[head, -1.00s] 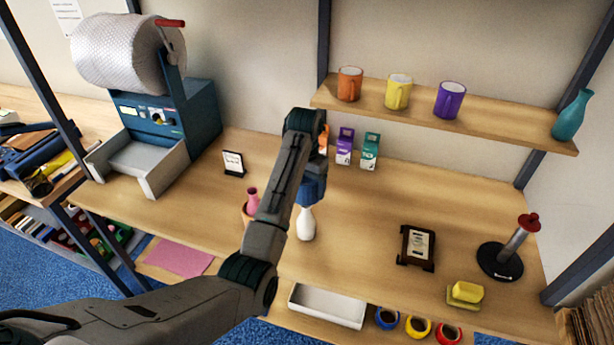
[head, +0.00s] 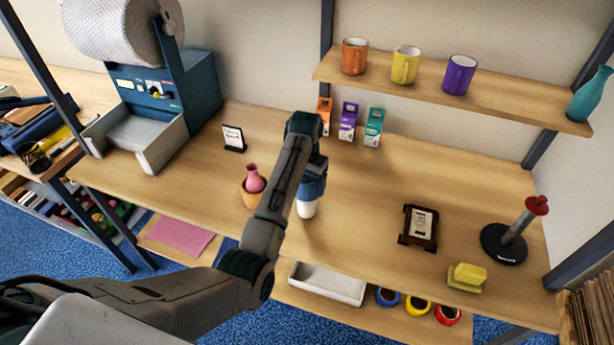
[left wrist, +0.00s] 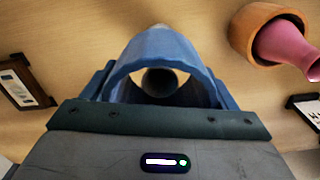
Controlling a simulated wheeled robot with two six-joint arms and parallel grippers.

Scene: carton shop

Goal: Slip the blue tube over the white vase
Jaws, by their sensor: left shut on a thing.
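The white vase (head: 306,209) stands upright on the table in the head view, with only its lower body showing. The blue tube (head: 312,188) is around its upper part. My left gripper (head: 313,176) is shut on the tube from above. In the left wrist view the tube (left wrist: 165,45) shows as a ring between the jaws, with the dark round mouth of the vase (left wrist: 160,81) inside it. The tube's lower edge sits above the tabletop. My right gripper is not in view.
A pink vase (head: 254,179) stands in an orange-brown tube (head: 250,198) close to the left. Several small cartons (head: 347,121) are behind. A shelf (head: 500,103) with mugs overhangs the back right.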

